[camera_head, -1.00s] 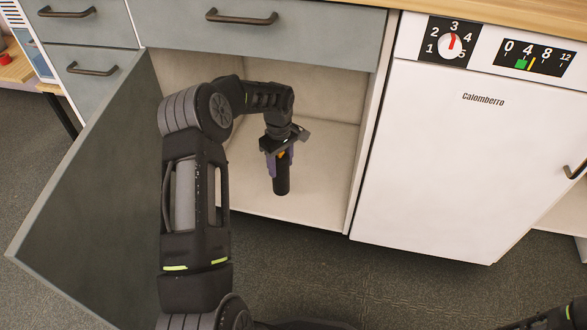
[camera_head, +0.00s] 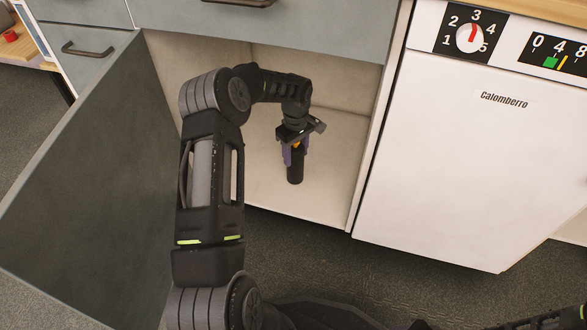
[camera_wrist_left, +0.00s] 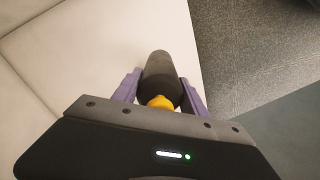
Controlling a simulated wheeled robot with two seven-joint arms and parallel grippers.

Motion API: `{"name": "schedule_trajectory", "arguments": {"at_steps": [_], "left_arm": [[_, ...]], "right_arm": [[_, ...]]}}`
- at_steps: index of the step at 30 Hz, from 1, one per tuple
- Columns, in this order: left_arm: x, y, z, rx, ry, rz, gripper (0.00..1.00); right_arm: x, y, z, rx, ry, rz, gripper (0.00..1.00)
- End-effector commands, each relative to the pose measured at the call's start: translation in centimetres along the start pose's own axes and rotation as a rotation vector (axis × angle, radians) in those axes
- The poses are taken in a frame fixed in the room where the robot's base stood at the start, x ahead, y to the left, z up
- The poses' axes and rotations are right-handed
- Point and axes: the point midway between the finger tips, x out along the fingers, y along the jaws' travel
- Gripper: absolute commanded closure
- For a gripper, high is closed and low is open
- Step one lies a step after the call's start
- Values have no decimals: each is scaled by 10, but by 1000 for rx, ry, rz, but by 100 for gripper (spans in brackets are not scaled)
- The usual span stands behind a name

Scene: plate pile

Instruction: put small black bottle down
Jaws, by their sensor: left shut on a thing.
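The small black bottle (camera_head: 295,173) is upright in my left gripper (camera_head: 294,152), inside the open cabinet over its pale floor (camera_head: 325,190). The gripper's purple fingers are shut on either side of it. In the left wrist view the dark bottle (camera_wrist_left: 160,72) lies between the purple fingers of the gripper (camera_wrist_left: 160,92), with a yellow part at the near end. I cannot tell whether the bottle's base touches the cabinet floor. In the head view, only dark parts of an arm show at the lower right; the right gripper's fingers cannot be made out.
The grey cabinet door (camera_head: 85,170) stands open on the left. The white dishwasher (camera_head: 470,150) is to the right, beyond the cabinet's side wall (camera_head: 378,130). A drawer front (camera_head: 300,25) is above the opening. The cabinet floor around the bottle is clear.

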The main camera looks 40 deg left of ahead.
Motion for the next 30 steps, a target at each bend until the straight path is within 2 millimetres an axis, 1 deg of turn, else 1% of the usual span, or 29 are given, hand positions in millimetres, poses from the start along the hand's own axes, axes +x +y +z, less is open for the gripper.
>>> {"name": "schedule_trajectory", "arguments": {"at_steps": [1, 9, 11, 14, 18, 21, 30], "left_arm": [[3, 1, -1, -1, 1, 3, 100], [3, 1, -1, -1, 2, 3, 100], [5, 1, -1, -1, 2, 2, 100], [18, 0, -1, -1, 1, 0, 100], [42, 0, -1, -1, 1, 1, 100], [52, 0, -1, -1, 1, 2, 100], [53, 1, -1, -1, 2, 3, 100]], "right_arm": [[2, 1, 0, 0, 1, -1, 64], [1, 0, 0, 0, 0, -1, 64], [2, 1, 0, 0, 0, -1, 64], [8, 3, -1, 0, 1, -2, 64], [18, 7, -1, 1, 1, -4, 64], [22, 8, -2, 2, 1, -5, 64], [20, 7, -2, 2, 1, -5, 64]]}}
